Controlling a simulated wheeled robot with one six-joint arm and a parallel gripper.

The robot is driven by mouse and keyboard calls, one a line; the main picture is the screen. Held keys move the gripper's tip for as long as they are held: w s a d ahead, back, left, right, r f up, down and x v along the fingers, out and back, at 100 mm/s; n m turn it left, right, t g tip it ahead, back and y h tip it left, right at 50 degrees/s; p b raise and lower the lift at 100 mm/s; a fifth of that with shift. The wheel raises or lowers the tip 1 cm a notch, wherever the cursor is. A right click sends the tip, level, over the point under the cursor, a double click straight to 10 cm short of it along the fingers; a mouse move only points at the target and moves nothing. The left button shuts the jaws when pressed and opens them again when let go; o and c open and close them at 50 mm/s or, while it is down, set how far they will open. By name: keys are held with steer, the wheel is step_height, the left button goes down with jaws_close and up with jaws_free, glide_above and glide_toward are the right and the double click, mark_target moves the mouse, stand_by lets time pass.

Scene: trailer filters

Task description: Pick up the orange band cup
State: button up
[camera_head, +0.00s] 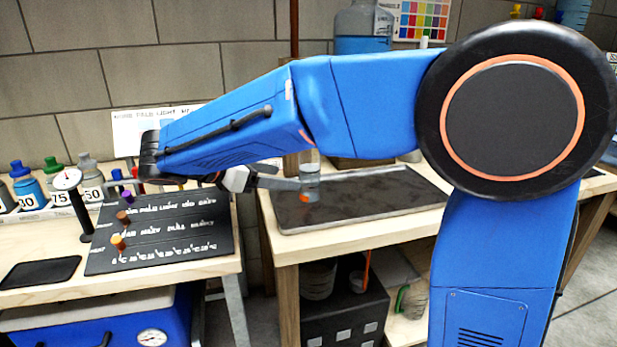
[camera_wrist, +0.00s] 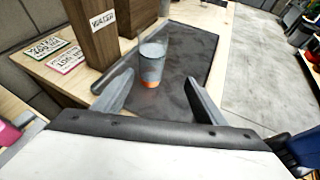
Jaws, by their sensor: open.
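The orange band cup (camera_wrist: 152,62) is a clear, greyish cup with an orange band near its base. It stands upright on a dark tray (camera_wrist: 197,45) in the wrist view. In the head view the cup (camera_head: 309,181) is at the tray's left end, just beyond my gripper (camera_head: 290,184). In the wrist view my gripper (camera_wrist: 155,98) is open, with its fingers spread wide. The cup is ahead of the fingertips, nearer the left finger, and shows no contact with either. My arm hides part of the bench behind it in the head view.
Wooden blocks (camera_wrist: 95,35), one labelled, stand close left of the cup. Two small cards (camera_wrist: 66,60) lie on the bench. A dark board with small coloured pegs (camera_head: 165,235) lies on the left bench. Most of the tray right of the cup is bare.

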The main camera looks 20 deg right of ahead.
mark_target(303, 178)
steer(key=shift+t+h, duration=0.3)
steer(key=x, duration=0.7)
steer(key=w+x, duration=0.1)
steer(key=x, duration=0.2)
steer(key=shift+w+f, duration=0.25)
steer(key=shift+f+x, duration=0.15)
steer(key=shift+x, duration=1.2)
steer(key=shift+f+x, duration=0.15)
steer(key=shift+x, duration=1.2)
steer(key=shift+w+a, duration=0.2)
steer(key=c, duration=1.4)
steer(key=shift+r, duration=0.2)
